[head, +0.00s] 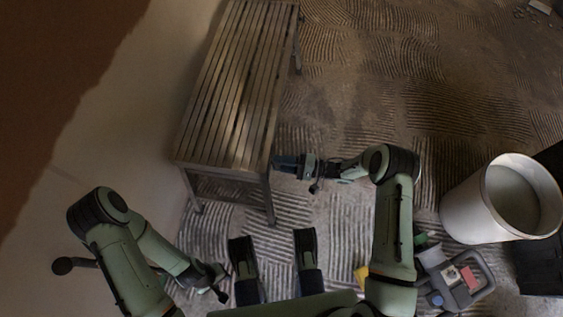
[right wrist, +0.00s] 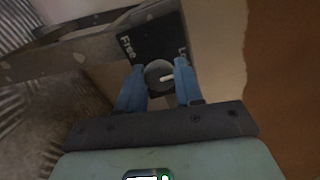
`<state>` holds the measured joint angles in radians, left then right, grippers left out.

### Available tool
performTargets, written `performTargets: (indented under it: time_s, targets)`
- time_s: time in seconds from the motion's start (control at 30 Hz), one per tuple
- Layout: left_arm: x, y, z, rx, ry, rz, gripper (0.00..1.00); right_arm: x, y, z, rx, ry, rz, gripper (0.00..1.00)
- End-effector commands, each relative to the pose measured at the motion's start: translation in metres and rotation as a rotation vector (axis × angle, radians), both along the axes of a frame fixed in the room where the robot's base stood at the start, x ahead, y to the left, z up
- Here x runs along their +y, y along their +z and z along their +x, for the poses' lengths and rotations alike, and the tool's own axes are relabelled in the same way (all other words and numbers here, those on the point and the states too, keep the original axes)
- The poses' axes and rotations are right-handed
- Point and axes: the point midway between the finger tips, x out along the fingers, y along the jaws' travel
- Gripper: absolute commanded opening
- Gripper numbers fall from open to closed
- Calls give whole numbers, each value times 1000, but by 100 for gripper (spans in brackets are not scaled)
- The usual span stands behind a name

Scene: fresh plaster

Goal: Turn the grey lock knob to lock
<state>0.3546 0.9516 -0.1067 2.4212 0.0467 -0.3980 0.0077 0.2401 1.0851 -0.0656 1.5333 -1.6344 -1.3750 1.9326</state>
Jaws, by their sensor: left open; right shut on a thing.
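The grey lock knob (right wrist: 158,77) shows in the right wrist view, round with a white pointer mark. It sits on a black plate (right wrist: 156,42) lettered "Free" on the left and "Lo…" on the right, the rest hidden by a finger. The white mark points right and slightly up. My right gripper (right wrist: 159,92) has its two blue fingers on either side of the knob, shut on it. In the head view my right gripper (head: 284,163) is at the near right corner of the slatted bench (head: 235,85); the knob is hidden there. My left gripper (head: 214,279) is open, low at left, empty.
A plastered wall (head: 110,130) runs along the left of the bench.

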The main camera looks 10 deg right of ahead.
Motion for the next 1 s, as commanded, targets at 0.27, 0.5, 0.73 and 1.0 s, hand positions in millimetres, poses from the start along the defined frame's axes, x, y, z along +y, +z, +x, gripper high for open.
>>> performTargets:
  time_s: [0.27,0.5,0.73,1.0]
  targets:
    - [0,0,0,0,0,0,43,-1,-1,-1,45,2,13,5]
    - [0,0,0,0,0,0,43,-1,-1,-2,49,1,14,5]
    - [0,0,0,0,0,0,43,-1,-1,-1,48,1,15,61]
    - [0,0,0,0,0,0,43,-1,0,-1,45,0,15,61]
